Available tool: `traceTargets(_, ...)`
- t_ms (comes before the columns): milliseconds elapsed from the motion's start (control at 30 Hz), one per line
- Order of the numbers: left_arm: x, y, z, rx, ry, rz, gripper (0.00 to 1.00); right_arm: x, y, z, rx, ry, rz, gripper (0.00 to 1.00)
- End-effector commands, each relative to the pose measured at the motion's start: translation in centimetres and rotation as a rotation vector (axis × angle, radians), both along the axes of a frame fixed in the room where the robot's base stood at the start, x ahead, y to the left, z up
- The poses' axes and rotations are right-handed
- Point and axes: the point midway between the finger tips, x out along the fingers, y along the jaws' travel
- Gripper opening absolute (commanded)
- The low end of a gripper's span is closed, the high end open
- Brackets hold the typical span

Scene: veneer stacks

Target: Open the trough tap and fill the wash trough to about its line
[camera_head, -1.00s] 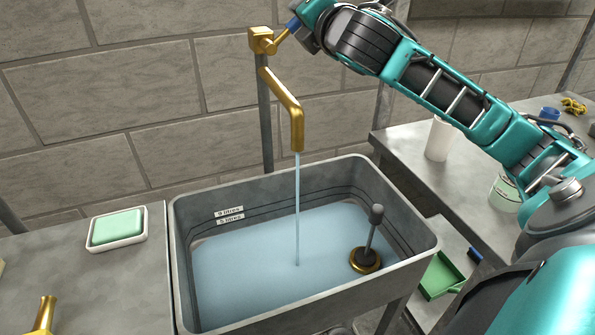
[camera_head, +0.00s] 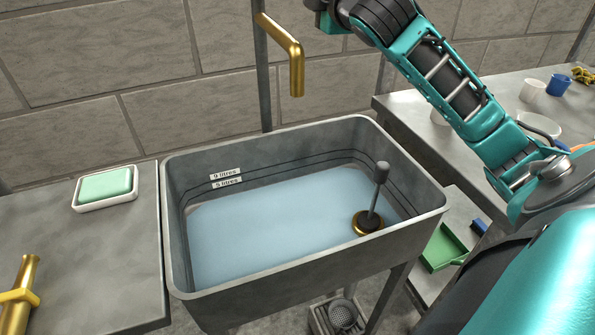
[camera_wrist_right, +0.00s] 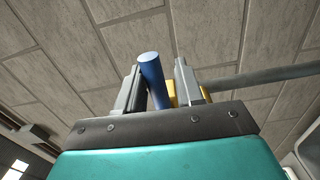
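The grey wash trough (camera_head: 300,277) holds pale blue water (camera_head: 270,225). Its surface lies below the marked lines, under the "9 litres" and "5 litres" labels (camera_head: 226,179). A plug with a brass base and grey upright handle (camera_head: 376,195) stands in the trough's right part. The brass spout (camera_head: 297,72) hangs above the trough with no stream falling from it. In the right wrist view, the blue tap handle (camera_wrist_right: 152,78) is between my right gripper's (camera_wrist_right: 160,85) two fingers, close to the left one, with a gap to the right one. My left gripper is out of view.
A soap bar in a white dish (camera_head: 105,186) and a brass object (camera_head: 22,290) are on the left bench. The right table holds a white cup (camera_head: 532,90), a blue cup (camera_head: 558,85) and a plate.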

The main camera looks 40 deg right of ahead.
Motion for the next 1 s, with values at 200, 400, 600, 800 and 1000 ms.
traceTargets(200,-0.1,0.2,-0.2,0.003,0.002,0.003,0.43,0.0,0.0,0.0,-0.002,0.001,0.0,0.47)
traceTargets(400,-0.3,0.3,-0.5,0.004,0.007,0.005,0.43,-0.3,0.0,0.1,-0.004,-0.003,-0.001,0.47)
traceTargets(600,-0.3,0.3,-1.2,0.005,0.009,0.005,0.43,-2.1,0.6,0.0,-0.005,-0.003,0.0,0.47)
traceTargets(800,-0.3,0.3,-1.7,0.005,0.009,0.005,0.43,-4.0,1.2,0.0,-0.006,-0.003,0.0,0.47)
traceTargets(1000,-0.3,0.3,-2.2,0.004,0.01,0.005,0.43,-5.9,1.8,0.0,-0.004,-0.004,0.0,0.47)
